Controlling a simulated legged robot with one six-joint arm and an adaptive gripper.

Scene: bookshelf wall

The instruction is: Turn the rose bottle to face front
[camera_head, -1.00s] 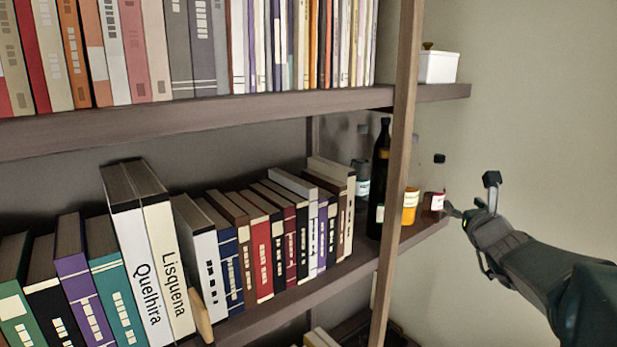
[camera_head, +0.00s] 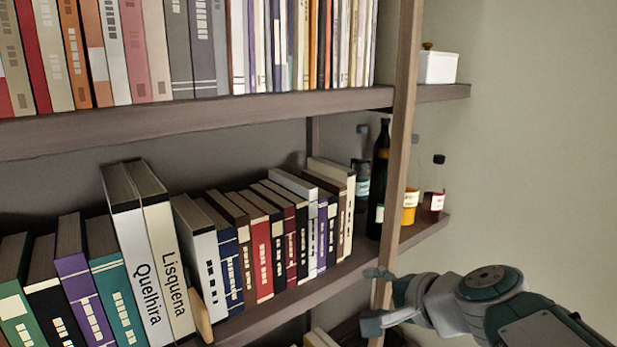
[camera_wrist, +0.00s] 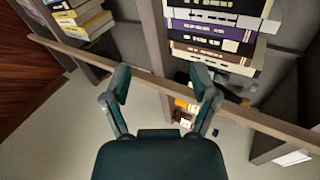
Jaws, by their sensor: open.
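The rose bottle (camera_head: 436,200) is a clear bottle with a dark cap, dark red contents and a pale label on its lower part. It stands upright at the right end of the middle shelf, and its label shows toward the head camera. My gripper (camera_head: 375,298) is open and empty, below and left of the bottle in the head view, near the wooden post. In the wrist view, my gripper (camera_wrist: 162,88) has its two fingers spread. The rose bottle seems to show small near the right finger (camera_wrist: 187,121), partly hidden, and apart from the fingers.
An orange bottle (camera_head: 410,205) stands just left of the rose one, partly behind the wooden post (camera_head: 397,150). A tall dark bottle (camera_head: 379,180) and a grey-blue one (camera_head: 361,185) stand further left. Books fill the shelf beyond. The wall side at right is clear.

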